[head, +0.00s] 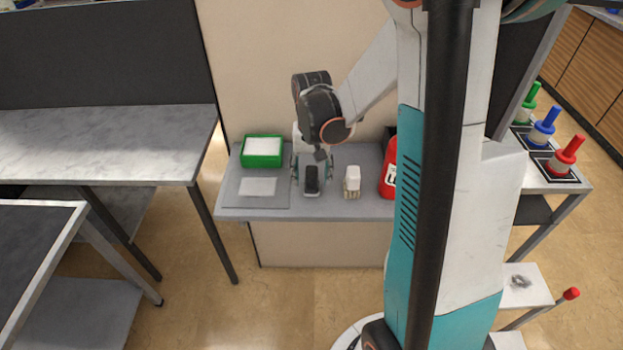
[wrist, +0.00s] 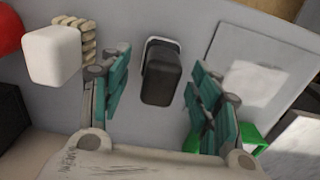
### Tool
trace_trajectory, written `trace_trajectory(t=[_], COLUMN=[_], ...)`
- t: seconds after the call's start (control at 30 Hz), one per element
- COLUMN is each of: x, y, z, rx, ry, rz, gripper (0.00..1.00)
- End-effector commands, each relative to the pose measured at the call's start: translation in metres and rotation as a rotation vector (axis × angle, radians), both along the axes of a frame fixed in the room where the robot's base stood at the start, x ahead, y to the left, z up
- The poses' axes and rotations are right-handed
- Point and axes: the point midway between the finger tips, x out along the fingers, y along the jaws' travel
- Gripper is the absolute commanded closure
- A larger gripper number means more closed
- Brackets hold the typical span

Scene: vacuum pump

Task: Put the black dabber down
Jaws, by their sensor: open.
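The black dabber (head: 312,181) stands upright on the small grey table in the head view. In the wrist view the black dabber (wrist: 161,72) sits between my finger pads with a gap on both sides. My gripper (head: 311,172) is open around it, low over the table; it also shows in the wrist view (wrist: 158,85). A pale rim shows at the dabber's far edge in the wrist view. The dabber's underside is hidden.
A white dabber-like block (head: 352,181) stands just right of it, with a red container (head: 388,172) beyond. To the left are a green tray (head: 262,162) of white sheets and a grey mat (head: 235,194) with a white sheet. Bare table (head: 330,211) lies in front.

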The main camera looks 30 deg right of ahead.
Motion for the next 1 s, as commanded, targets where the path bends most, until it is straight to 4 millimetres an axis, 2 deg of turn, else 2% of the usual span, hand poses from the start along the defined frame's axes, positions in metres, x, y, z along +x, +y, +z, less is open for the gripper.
trace_trajectory(t=[0.03, 0.2, 0.4, 0.6, 1.0], x=[0.000, 0.000, 0.000, 0.000, 0.000], y=[0.000, 0.000, 0.000, 0.000, 0.000], z=[0.015, 0.049, 0.074, 0.081, 0.081], rx=[0.000, 0.000, 0.000, 0.000, 0.000], ry=[0.000, 0.000, 0.000, 0.000, 0.000], rz=[0.000, 0.000, 0.000, 0.000, 0.000], gripper=[0.43, 0.43, 0.43, 0.43, 0.43])
